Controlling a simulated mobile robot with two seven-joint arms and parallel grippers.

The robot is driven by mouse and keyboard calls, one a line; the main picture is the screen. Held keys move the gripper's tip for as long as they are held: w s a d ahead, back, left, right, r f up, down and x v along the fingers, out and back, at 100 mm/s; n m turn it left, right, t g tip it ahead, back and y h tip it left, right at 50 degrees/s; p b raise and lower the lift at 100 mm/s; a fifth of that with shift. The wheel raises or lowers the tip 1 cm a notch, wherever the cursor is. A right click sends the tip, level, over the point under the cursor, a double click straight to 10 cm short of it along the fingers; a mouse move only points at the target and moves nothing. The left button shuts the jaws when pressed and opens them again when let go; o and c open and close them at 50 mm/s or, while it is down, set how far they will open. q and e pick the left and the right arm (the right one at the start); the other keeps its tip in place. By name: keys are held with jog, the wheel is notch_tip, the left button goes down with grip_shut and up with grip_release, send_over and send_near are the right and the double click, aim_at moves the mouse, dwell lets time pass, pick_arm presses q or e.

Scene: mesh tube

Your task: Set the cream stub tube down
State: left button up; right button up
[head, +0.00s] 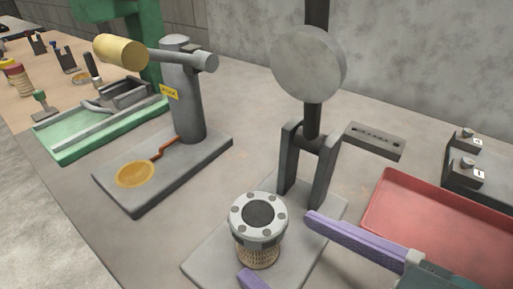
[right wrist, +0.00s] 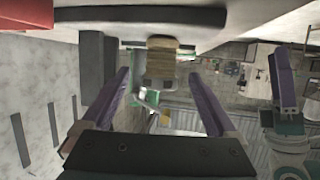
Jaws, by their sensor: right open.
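The cream stub tube (head: 258,257) stands upright on a grey base plate (head: 207,262), with a woven beige body below a grey bolted flange (head: 258,212). My right gripper (head: 278,245) is open, its purple fingers on either side of the tube with a gap to it. In the right wrist view, the tube's beige body (right wrist: 162,58) shows beyond and between the two open fingers (right wrist: 160,76). Another purple finger on a white and teal arm part, apparently my left gripper (right wrist: 283,80), shows at right; its opening is unclear.
A dark fork post with a round grey disc (head: 308,64) stands just behind the tube. A red tray (head: 400,188) lies at right. A grey press stand (head: 183,95) with a yellow handle, and a green tray (head: 62,151), are at left.

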aim_at(253, 259)
jog(key=x, duration=0.5)
jog(key=shift+w+a+b, duration=0.2)
jog(key=shift+a+b, duration=0.1)
jog(key=shift+b, duration=0.05)
grip_shut()
dwell(0.4)
